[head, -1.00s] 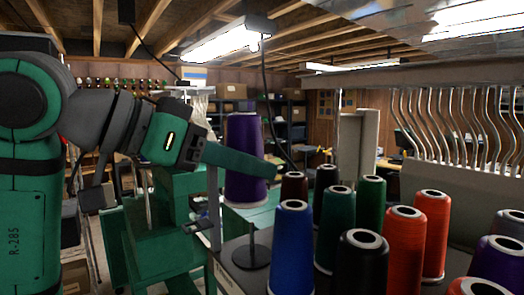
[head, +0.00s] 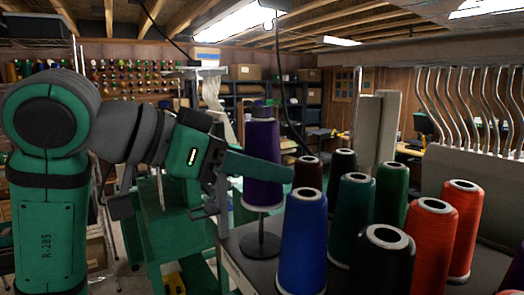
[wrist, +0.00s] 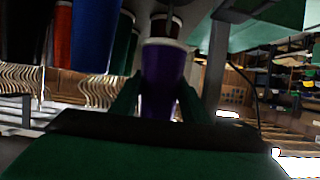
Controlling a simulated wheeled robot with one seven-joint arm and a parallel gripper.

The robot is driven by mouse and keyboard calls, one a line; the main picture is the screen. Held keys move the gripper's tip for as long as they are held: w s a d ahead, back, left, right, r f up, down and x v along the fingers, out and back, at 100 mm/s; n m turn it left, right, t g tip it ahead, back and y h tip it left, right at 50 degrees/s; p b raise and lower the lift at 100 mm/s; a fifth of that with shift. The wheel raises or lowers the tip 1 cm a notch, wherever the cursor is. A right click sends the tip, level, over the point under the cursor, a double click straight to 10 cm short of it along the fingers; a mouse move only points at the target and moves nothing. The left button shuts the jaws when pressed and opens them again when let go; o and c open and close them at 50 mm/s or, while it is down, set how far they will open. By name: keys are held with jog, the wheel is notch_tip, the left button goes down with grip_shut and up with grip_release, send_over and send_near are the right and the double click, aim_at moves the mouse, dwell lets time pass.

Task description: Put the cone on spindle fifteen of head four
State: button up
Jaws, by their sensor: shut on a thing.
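The purple cone (head: 262,140) is upright in the head view, with a pale rim at its bottom. My gripper (head: 268,168) is shut on it around the middle; the near green finger crosses its front. In the wrist view the cone (wrist: 163,72) sits between both fingers (wrist: 160,100). Below the cone a thin rod rises from a round black spindle base (head: 260,248). The cone's bottom is above this base, with a short length of rod showing between. The cone looks roughly in line with the rod; whether the rod is inside it is hidden. No spindle or head numbers are readable.
Close on the right stand a blue cone (head: 302,240), a dark red cone (head: 308,175), a dark green cone (head: 352,205), a black cone (head: 382,265) and orange cones (head: 430,245). Bent metal tubes (head: 480,105) stand behind. Left of the spindle is a green frame (head: 175,225).

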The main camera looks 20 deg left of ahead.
aim_at(259, 208)
jog(key=shift+f, duration=3.15)
jog(key=shift+s+a, duration=0.1)
jog(key=shift+f, duration=0.35)
jog(key=o, duration=1.3)
jog(key=shift+a+r, duration=0.1)
jog(key=shift+a, duration=0.05)
jog(key=shift+s+a, duration=0.15)
jog(key=v, duration=1)
jog(key=shift+s, duration=0.25)
